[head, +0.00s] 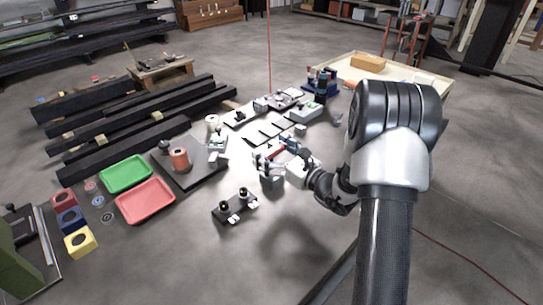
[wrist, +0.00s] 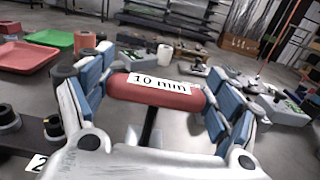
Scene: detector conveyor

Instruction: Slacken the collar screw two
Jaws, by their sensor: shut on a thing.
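My gripper (wrist: 155,92) is shut on the red handle (wrist: 150,101) of a tool, with blue finger pads at both ends. A white label on the handle reads "10 mm". A black shaft runs down from the handle, and its lower end is hidden behind the gripper body. In the head view my gripper (head: 274,158) is above the floor, right of and beyond a dark plate (head: 228,213). The plate carries two black-topped collars (head: 243,192) with small white tags. At the lower left of the wrist view a tag reading "2" (wrist: 37,162) shows by a dark collar (wrist: 53,126). The tool appears apart from both collars.
A green tray (head: 126,174) and a red tray (head: 145,201) lie to the left. A dark board bears a copper-coloured cylinder (head: 180,159). Coloured blocks (head: 70,219) stand at far left. Several devices and flat panels (head: 268,131) lie beyond my gripper. Floor before the plate is clear.

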